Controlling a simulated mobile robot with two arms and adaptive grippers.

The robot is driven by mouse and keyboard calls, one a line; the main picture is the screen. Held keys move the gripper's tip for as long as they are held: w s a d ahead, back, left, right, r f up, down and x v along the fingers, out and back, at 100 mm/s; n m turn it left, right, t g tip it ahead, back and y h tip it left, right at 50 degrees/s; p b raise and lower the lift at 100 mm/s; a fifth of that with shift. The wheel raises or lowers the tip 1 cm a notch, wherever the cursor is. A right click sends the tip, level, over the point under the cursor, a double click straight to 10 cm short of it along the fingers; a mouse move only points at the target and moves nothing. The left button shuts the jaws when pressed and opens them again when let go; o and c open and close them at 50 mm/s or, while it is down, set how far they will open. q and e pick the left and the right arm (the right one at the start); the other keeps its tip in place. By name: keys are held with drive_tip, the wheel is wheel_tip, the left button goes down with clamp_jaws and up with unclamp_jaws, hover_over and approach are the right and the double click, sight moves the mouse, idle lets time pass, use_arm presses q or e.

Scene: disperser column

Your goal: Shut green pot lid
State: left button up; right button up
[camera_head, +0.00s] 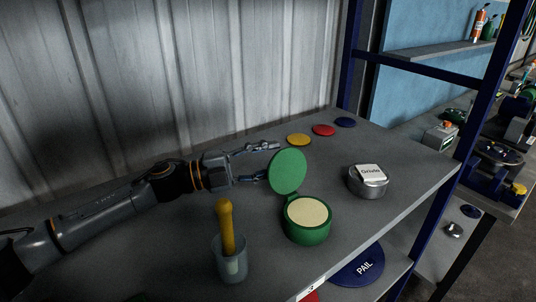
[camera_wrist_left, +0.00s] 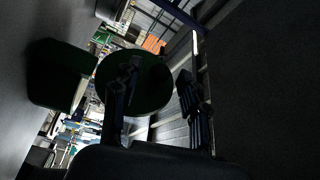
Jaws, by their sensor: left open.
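The green pot (camera_head: 306,232) stands on the grey shelf, filled with a pale, cream-coloured content. Its round green lid (camera_head: 287,171) is hinged at the pot's back and stands open, close to upright. My left gripper (camera_head: 271,161) reaches in from the left behind the lid, its fingers spread apart and empty. Its lower fingertip is near or at the lid's left edge; I cannot tell if they touch. In the left wrist view the dark lid (camera_wrist_left: 135,80) shows beyond the fingers, with the pot (camera_wrist_left: 58,75) at left. My right gripper is not in view.
A clear cup (camera_head: 230,262) with a yellow-handled tool (camera_head: 227,225) stands left of the pot. A round metal tin (camera_head: 368,182) is to the right. Yellow (camera_head: 299,140), red (camera_head: 324,130) and blue (camera_head: 345,122) discs lie at the back. A blue post (camera_head: 478,110) stands at the right.

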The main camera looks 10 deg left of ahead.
use_arm(q)
drive_tip(key=shift+c, duration=0.2)
clamp_jaws()
